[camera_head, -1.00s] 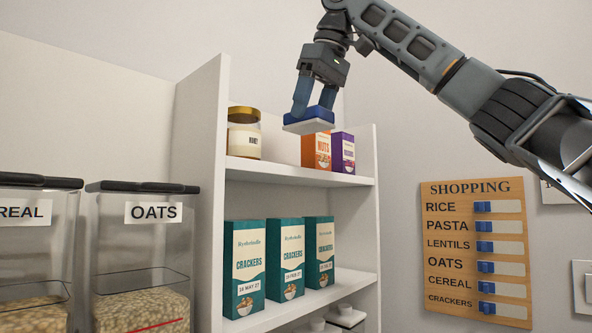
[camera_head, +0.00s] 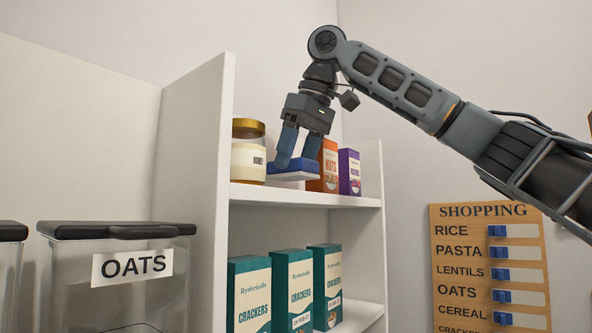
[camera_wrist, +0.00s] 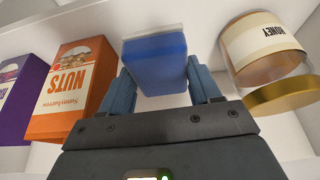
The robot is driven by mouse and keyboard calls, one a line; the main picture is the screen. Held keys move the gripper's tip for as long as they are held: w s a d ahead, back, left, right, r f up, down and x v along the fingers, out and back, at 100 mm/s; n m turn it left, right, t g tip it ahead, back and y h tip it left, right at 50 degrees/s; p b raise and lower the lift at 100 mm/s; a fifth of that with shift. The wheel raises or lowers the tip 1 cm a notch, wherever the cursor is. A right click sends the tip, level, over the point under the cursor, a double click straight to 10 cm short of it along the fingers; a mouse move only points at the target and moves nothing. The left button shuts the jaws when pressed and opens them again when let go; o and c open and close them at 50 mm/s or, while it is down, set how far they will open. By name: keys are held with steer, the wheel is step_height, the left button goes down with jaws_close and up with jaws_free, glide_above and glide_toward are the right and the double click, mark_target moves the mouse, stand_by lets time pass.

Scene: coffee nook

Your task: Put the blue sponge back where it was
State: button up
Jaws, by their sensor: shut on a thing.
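The blue sponge (camera_head: 294,167) has a pale underside and is held flat between the fingers of my gripper (camera_head: 298,150). It is at the upper shelf (camera_head: 300,197), between the honey jar and the nuts box. I cannot tell whether its underside touches the shelf. In the wrist view the sponge (camera_wrist: 160,62) lies between my two blue fingers (camera_wrist: 162,90), with white shelf surface around it.
The honey jar (camera_head: 248,160) with a gold lid stands left of the sponge. The orange nuts box (camera_head: 329,168) and a purple box (camera_head: 349,172) stand to its right. Teal cracker boxes (camera_head: 292,285) fill the shelf below. The upright side panel (camera_head: 200,170) bounds the left.

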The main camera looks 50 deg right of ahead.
steer(key=shift+f, duration=1.3)
steer(key=shift+f, duration=0.15)
steer(key=o, duration=1)
steer(key=p+v, duration=0.4)
steer(key=v, duration=0.8)
